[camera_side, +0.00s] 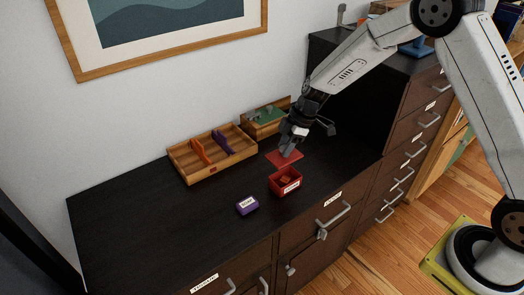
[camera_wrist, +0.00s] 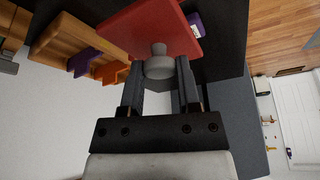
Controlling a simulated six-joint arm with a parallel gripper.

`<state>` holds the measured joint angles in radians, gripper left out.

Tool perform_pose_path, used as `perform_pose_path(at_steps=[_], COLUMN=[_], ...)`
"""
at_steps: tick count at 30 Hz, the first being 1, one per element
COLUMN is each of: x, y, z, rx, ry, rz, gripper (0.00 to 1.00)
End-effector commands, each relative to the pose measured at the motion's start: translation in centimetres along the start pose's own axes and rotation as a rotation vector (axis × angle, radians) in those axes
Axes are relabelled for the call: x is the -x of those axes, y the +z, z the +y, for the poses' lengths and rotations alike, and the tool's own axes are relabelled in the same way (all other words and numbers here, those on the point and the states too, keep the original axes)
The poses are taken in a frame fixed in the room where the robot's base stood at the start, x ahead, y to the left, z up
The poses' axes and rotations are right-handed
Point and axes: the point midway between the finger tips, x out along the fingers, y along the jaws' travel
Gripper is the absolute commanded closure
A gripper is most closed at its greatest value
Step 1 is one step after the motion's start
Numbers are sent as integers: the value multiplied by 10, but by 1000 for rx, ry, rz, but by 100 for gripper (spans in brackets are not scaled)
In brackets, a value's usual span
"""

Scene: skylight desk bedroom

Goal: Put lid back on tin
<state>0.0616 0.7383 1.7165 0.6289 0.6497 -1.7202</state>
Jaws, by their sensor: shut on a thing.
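The red square lid (camera_side: 283,159) hangs flat from my gripper (camera_side: 290,147), just behind and a little above the tin. In the wrist view, my gripper (camera_wrist: 160,80) is shut on the grey knob of the red lid (camera_wrist: 145,25). The open red tin (camera_side: 285,186) stands on the dark cabinet top, with a white label on its front and something orange-red inside. The lid and the tin look apart. The tin is not visible in the wrist view.
A small purple labelled box (camera_side: 247,205) sits left of the tin. A wooden tray (camera_side: 205,170) with orange and purple pieces stands behind left; a wooden box (camera_side: 265,122) with a green piece is at the wall. The left cabinet top (camera_side: 120,225) is clear.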

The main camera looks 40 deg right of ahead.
Motion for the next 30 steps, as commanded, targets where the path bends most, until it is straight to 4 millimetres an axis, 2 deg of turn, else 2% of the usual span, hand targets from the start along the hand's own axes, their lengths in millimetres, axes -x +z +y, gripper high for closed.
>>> perform_pose_path(at_steps=[6, 17, 30], x=[6, 6, -9], y=[7, 7, 13], z=[-4, -4, -4], rx=[17, 16, 15], ry=[-4, -3, -4], rz=[7, 8, 8], gripper=[100, 100, 100])
